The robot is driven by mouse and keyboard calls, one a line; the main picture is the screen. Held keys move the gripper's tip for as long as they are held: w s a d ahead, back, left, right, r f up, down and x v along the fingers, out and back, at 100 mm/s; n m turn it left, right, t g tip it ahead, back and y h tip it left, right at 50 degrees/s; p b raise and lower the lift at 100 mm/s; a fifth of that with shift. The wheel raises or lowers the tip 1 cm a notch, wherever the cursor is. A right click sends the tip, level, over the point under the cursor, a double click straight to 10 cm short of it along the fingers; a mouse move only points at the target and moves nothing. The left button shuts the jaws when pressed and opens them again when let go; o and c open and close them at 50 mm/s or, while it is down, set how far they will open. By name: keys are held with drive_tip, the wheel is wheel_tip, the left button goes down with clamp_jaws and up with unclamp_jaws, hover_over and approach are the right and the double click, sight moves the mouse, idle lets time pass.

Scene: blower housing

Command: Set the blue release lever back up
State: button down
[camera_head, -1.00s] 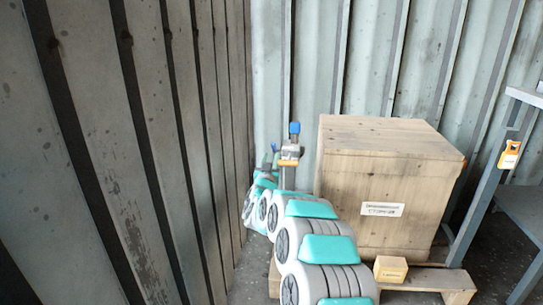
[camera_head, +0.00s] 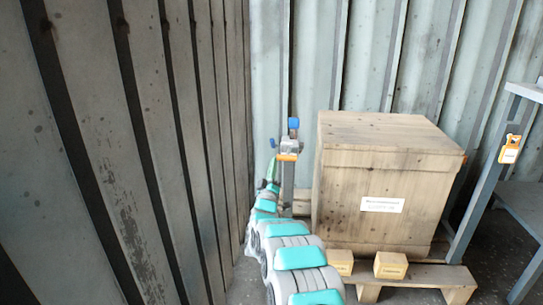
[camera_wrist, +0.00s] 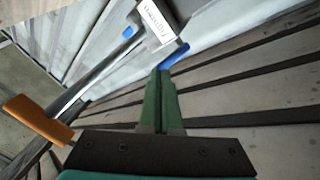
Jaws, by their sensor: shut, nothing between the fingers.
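A grey upright fixture (camera_head: 289,146) stands left of the wooden crate, with a blue top piece (camera_head: 293,123) and an orange bar (camera_head: 287,157) across it. A blue bar, seemingly the release lever (camera_wrist: 173,57), sticks out beside the fixture's white labelled block (camera_wrist: 157,22) in the wrist view. A small blue tip left of the fixture in the head view may be the same lever (camera_head: 273,143). My gripper (camera_wrist: 164,73) has its green fingers together and empty, with the tips close to the blue bar. I cannot tell whether they touch.
The wooden crate (camera_head: 390,175) stands on a pallet (camera_head: 455,278) close to the right of my arm. Small boxes (camera_head: 390,266) sit at the pallet's front. A corrugated wall (camera_head: 130,170) runs close on the left. A blue-grey frame (camera_head: 485,185) stands at the right.

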sight(272, 142)
drive_tip(key=s+a+f+n+t+y+b, duration=0.1)
drive_tip(key=s+f+n+t, duration=0.3)
drive_tip(key=f+n, duration=0.4)
drive_tip(key=shift+n, duration=0.7)
drive_tip(key=shift+b+x, duration=1.25)
drive_tip(key=shift+x, duration=5.9)
drive_tip(key=shift+a+r, duration=0.1)
drive_tip(key=shift+a, duration=0.1)
drive_tip(key=shift+r+g+p, duration=0.4)
drive_tip(key=shift+g+p, duration=0.2)
drive_tip(key=shift+p, duration=0.45)
drive_tip(key=shift+r+p, duration=0.35)
drive_tip(key=shift+p, duration=0.2)
drive_tip(key=shift+w+g+p, duration=0.1)
drive_tip(key=shift+g+p, duration=0.4)
drive_tip(key=shift+p, duration=0.05)
drive_tip(key=r+g+p, duration=0.1)
drive_tip(key=p, duration=0.1)
drive_tip(key=r+g+p, duration=0.1)
drive_tip(key=p, duration=0.1)
drive_tip(key=shift+w+g, duration=0.4)
drive_tip(key=shift+w+r+p, duration=0.7)
drive_tip(key=shift+w+p, duration=0.25)
drive_tip(key=shift+p, duration=0.7)
